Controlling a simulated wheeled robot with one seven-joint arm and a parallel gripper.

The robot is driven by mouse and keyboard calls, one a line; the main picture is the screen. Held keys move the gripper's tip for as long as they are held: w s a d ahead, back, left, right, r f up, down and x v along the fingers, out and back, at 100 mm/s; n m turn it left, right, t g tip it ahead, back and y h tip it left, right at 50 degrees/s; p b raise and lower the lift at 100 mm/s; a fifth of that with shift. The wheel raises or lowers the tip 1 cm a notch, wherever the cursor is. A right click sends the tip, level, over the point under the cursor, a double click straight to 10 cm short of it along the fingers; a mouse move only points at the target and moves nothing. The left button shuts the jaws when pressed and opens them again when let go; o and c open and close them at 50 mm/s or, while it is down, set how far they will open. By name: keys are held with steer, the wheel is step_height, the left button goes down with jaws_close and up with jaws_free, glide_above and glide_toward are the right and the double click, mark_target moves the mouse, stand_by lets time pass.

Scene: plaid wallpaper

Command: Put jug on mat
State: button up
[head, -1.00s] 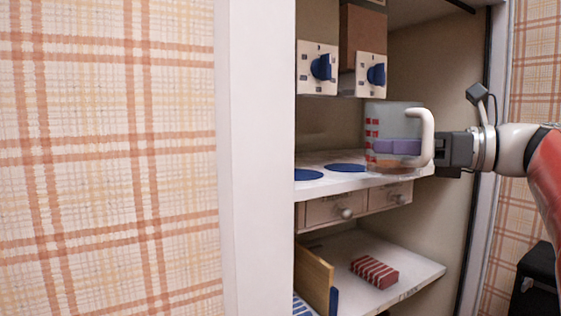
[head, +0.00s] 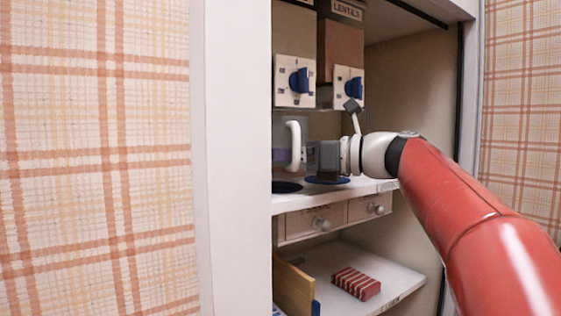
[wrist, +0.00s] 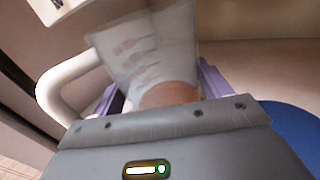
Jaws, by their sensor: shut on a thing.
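The clear jug (head: 289,127) with a white handle (head: 294,143) is at the left of the shelf in the head view, partly cut off by the white door frame. In the wrist view the jug (wrist: 150,45) shows red marks and a brownish base, tilted in that picture. My gripper (wrist: 165,92) is shut on the jug, with purple fingers on both sides of it. In the head view my gripper (head: 311,156) is above the shelf. Two round blue mats lie there, a left mat (head: 287,187) and a right mat (head: 327,180). Whether the jug's base touches anything is hidden.
Dispensers with blue knobs (head: 299,80) hang above the shelf (head: 350,190). Drawers (head: 315,222) are below it. A lower shelf holds a red striped block (head: 356,283) and a wooden board (head: 292,287). The white door frame (head: 232,160) stands at left.

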steer(key=shift+w+a, duration=0.2)
steer(key=shift+a, duration=0.35)
steer(key=shift+w+a+f, duration=0.1)
steer(key=shift+a+f, duration=0.05)
steer(key=shift+f, duration=0.2)
steer(key=shift+f+b, duration=0.3)
steer(key=shift+f, duration=0.1)
steer(key=shift+f, duration=0.15)
steer(key=o, duration=1.1)
steer(key=shift+c, duration=0.2)
